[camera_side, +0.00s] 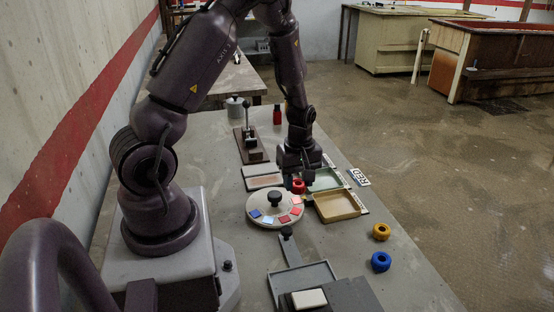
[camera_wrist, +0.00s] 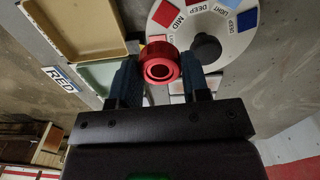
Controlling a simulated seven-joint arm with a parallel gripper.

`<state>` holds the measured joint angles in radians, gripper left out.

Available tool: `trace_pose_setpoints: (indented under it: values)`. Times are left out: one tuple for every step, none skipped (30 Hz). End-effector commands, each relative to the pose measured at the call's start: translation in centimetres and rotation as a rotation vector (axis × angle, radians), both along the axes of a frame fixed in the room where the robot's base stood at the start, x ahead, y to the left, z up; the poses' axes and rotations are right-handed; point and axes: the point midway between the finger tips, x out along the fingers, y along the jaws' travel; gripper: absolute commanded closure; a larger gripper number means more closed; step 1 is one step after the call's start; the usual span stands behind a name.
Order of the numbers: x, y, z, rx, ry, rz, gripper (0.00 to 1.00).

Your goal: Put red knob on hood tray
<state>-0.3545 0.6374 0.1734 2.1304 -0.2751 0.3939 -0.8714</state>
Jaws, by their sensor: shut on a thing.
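The red knob (camera_side: 298,187) is a small ring-like piece with a hole, between the fingers of my gripper (camera_side: 301,180). In the wrist view my gripper (camera_wrist: 162,82) is shut on the red knob (camera_wrist: 160,67), with one dark finger on each side. It holds the knob by the far edge of the round dial. I cannot tell which tray is the hood tray; the tray labels are too small to read. A green tray (camera_side: 325,179) lies partly behind my gripper, a tan tray (camera_side: 338,206) to its front right, and a pinkish tray (camera_side: 264,182) to its left.
A round dial (camera_side: 260,215) with coloured patches and a black centre knob stands close to the gripper. A yellow ring (camera_side: 381,231) and a blue ring (camera_side: 380,261) lie at the right. A grey tray (camera_side: 303,278) is in front. A RED sign (camera_side: 358,177) lies by the edge.

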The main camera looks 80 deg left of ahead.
Motion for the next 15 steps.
trace_pose_setpoints:
  values:
    - [0.1, -2.3, 0.0, -0.003, 0.0, -0.155, 1.0]
    - [0.1, -3.5, 0.0, -0.003, 0.0, -0.253, 1.0]
    - [0.0, -5.0, 0.0, -0.001, -0.002, -0.388, 1.0]
    - [-0.2, -6.2, 0.0, -0.002, -0.001, -0.494, 1.0]
    - [-0.2, -7.3, 0.0, -0.002, -0.002, -0.601, 1.0]
    - [-0.5, -8.7, 0.1, -0.002, -0.003, -0.746, 1.0]
    - [-0.6, -9.7, 0.1, -0.002, -0.001, -0.853, 1.0]
    - [-0.8, -10.6, 0.2, -0.002, -0.002, -0.959, 1.0]
    - [-1.1, -11.8, 0.2, -0.002, -0.002, -1.099, 1.0]
    - [-1.3, -12.6, 0.3, 0.0, -0.004, -1.205, 1.0]
    - [-1.5, -13.4, 0.3, -0.001, -0.003, -1.312, 1.0]
    - [-1.9, -14.5, 0.4, -0.001, -0.003, -1.452, 1.0]
    - [-2.1, -15.2, 0.5, -0.001, -0.003, -1.56, 1.0]
    - [-2.4, -16.0, 0.5, -0.002, -0.002, -1.667, 1.0]
    - [-2.7, -16.9, 0.6, -0.001, -0.003, -1.814, 1.0]
